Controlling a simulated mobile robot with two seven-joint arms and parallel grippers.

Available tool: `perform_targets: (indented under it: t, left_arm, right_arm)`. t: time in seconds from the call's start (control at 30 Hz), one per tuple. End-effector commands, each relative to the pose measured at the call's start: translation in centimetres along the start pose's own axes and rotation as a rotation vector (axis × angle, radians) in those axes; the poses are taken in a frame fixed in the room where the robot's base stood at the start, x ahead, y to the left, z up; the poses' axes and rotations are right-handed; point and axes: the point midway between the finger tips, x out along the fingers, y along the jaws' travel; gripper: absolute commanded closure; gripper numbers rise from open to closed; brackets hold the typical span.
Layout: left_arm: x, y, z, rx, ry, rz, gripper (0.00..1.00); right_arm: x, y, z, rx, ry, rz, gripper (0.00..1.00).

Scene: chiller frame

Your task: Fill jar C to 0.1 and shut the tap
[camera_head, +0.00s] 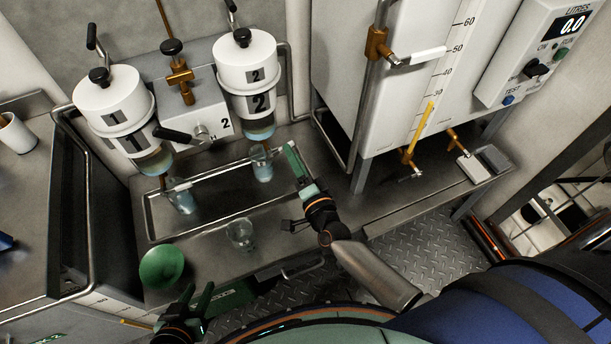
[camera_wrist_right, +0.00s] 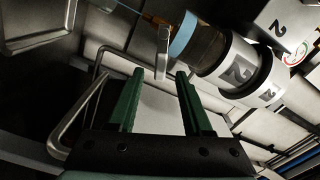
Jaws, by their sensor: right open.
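A clear jar (camera_head: 182,200) stands below vessel 1, another (camera_head: 262,166) below vessel 2, and a third, seemingly empty jar (camera_head: 240,234) stands in front. No jar letter is legible. A black lever (camera_head: 173,136) sits between the vessels. My right gripper (camera_head: 292,150) is open and empty, just right of the jar below vessel 2; its spread fingers show in the wrist view (camera_wrist_right: 155,85). My left gripper (camera_head: 200,290) is open, low left.
A metal rail (camera_head: 215,175) runs in front of the vessels. A white tank (camera_head: 400,90) with a scale and brass taps stands right. A litres display (camera_head: 572,25) reads 0.0.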

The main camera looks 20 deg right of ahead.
Motion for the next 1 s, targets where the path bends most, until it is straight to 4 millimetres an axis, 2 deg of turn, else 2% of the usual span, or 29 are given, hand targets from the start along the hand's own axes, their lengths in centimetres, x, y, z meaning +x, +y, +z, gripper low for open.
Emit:
perform_targets:
  t: [0.03,0.2,0.4,0.57,1.0]
  left_arm:
    - [-0.2,0.0,-0.2,0.0,0.0,0.0,0.62]
    - [-0.2,0.1,-0.1,0.0,-0.006,0.001,0.62]
    - [-0.2,0.1,0.0,0.0,-0.009,0.002,0.62]
    - [-0.1,0.1,-0.2,0.001,-0.005,0.003,0.62]
    - [-0.1,0.2,-0.4,0.002,0.0,0.004,0.62]
  right_arm:
    - [-1.3,-0.1,0.0,0.0,-0.002,0.003,0.5]
    - [-4.8,0.0,-0.1,0.0,0.0,0.002,0.5]
    - [-7.4,0.0,0.0,-0.001,0.0,0.0,0.5]
    - [-8.2,0.0,0.0,0.0,0.0,-0.001,0.5]
    - [-8.2,0.0,0.0,0.0,0.001,-0.001,0.5]
